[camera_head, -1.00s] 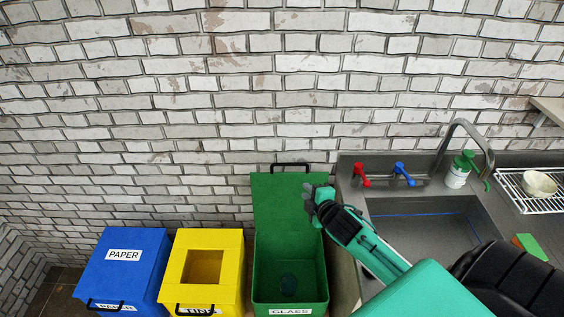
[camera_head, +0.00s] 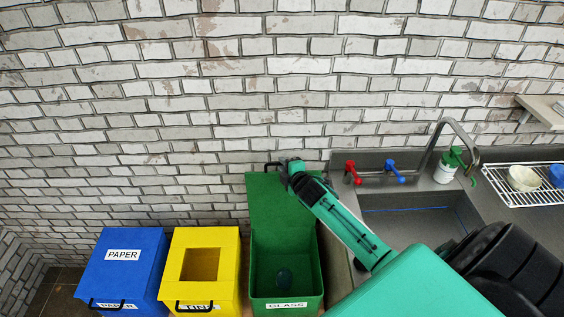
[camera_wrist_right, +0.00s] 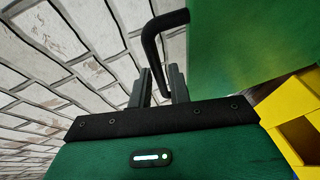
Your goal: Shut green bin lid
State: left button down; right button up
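The green glass bin (camera_head: 287,303) stands with its lid (camera_head: 275,203) raised upright at its back, against the brick wall. A black handle (camera_head: 268,165) sits on the lid's top edge; it also shows in the right wrist view (camera_wrist_right: 150,42). My right gripper (camera_head: 287,164) is at the right end of this handle. In the right wrist view its fingers (camera_wrist_right: 159,86) are apart, and part of the handle appears between or just beyond them. I cannot tell whether they touch it. My left gripper is not in view.
A yellow bin (camera_head: 228,255) and a blue paper bin (camera_head: 135,245) stand left of the green bin. A sink (camera_head: 415,225) with a tap (camera_head: 468,135) and a dish rack (camera_head: 510,190) are on the right.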

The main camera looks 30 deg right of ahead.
jog(key=shift+x, duration=0.8)
grip_shut()
